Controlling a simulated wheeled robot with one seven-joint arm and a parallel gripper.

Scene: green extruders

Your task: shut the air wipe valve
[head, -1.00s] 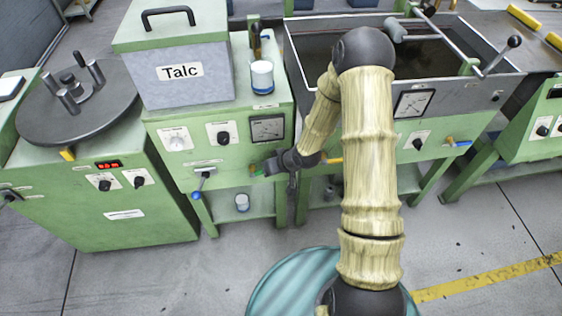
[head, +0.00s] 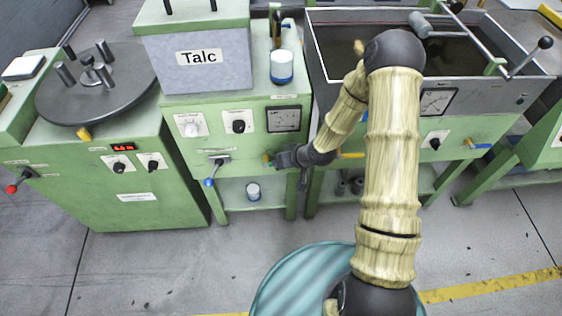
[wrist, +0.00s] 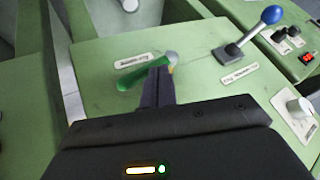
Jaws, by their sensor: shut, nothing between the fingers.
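A valve with a green handle (head: 267,158) sits on the front of the green cabinet under the Talc box. In the wrist view the green handle (wrist: 142,79) lies aslant by a small label too blurred to read, so I cannot confirm it is the air wipe valve. My gripper (head: 280,160) is at this handle, its fingers closed together and empty. In the wrist view the fingertips (wrist: 159,75) overlap the handle's middle; I cannot tell whether they touch it. They hide part of the handle.
A blue-knobbed lever (head: 210,182) is left of the handle on the same cabinet. A yellow handle (head: 351,155) is just right, partly behind my arm. Dials and a gauge (head: 284,118) sit above. A shelf with a cup (head: 253,191) is below. Floor in front is open.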

